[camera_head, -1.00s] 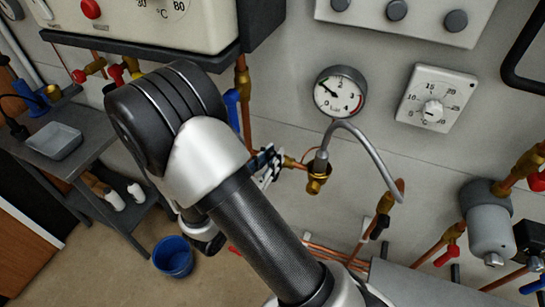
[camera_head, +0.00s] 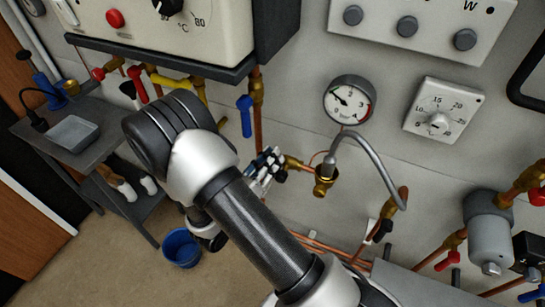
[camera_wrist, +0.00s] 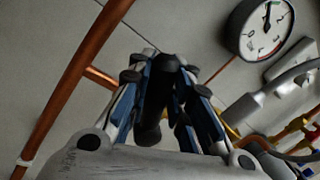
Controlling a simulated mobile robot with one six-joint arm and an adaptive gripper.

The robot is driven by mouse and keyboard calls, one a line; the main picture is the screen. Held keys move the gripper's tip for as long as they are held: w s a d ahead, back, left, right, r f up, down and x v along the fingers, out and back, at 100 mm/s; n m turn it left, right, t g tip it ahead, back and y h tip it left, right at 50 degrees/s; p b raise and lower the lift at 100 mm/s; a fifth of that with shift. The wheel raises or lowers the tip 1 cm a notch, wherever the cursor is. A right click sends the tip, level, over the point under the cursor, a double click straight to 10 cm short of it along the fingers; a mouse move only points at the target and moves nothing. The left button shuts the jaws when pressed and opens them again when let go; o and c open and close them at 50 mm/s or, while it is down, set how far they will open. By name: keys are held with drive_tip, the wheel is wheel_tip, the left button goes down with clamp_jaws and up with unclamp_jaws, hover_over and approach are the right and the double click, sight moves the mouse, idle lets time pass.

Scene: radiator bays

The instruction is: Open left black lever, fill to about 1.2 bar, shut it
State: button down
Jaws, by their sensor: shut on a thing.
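My gripper (camera_head: 268,170) is at the left end of the brass fitting (camera_head: 325,180) below the gauge. The gauge also shows in the wrist view (camera_wrist: 262,28). A grey hose (camera_head: 372,150) arches from the brass fitting to the right. A second black lever (camera_head: 383,230) is at the hose's lower right end.
A white boiler (camera_head: 190,30) hangs at upper left, with a blue lever (camera_head: 246,115) below it. A thermostat dial (camera_head: 443,110) is right of the gauge. A grey cylinder (camera_head: 490,235) and red lever (camera_head: 447,261) are at right. A blue bucket (camera_head: 182,248) stands on the floor.

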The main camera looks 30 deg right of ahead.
drive_tip(key=shift+f, duration=0.1)
drive_tip(key=c, duration=1.4)
unclamp_jaws()
drive_tip(key=shift+c, duration=0.2)
drive_tip(key=shift+a, duration=0.15)
drive_tip(key=v, duration=1.2)
